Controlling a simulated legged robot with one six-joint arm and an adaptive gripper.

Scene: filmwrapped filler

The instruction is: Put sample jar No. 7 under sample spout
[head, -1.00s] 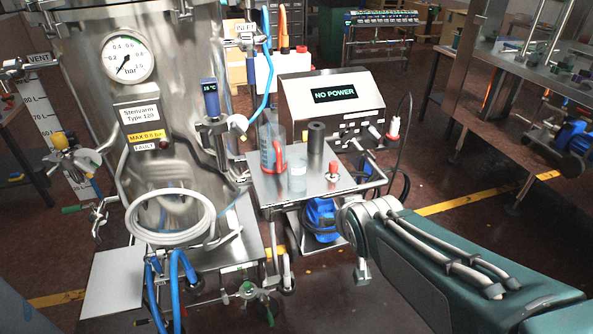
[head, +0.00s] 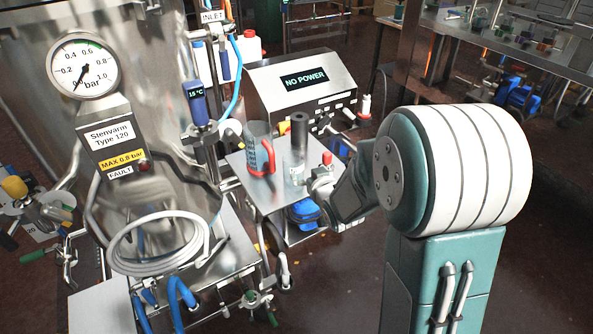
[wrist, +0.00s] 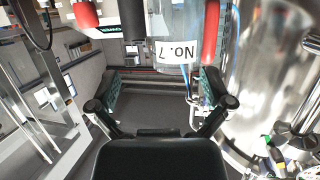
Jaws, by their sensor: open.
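Sample jar No. 7 (head: 295,172) is a clear jar standing on the steel trolley top. In the wrist view the jar (wrist: 176,35) is ahead of the fingers, its "No. 7" label upside down in the picture. My gripper (head: 316,184) is just right of the jar in the head view, partly hidden by my wrist. In the wrist view my gripper (wrist: 160,80) is open, its fingers spread, with the jar beyond and toward the right finger. A valve fitting (head: 207,140) sits below the 15 °C display on the tank; I cannot tell which part is the sample spout.
A jug with a red handle (head: 260,150) stands left of the jar, and a dark cylinder (head: 299,130) close behind it. A red-topped item (head: 327,158) is at the right. The NO POWER box (head: 303,85) is behind. A coiled hose (head: 160,243) hangs on the tank.

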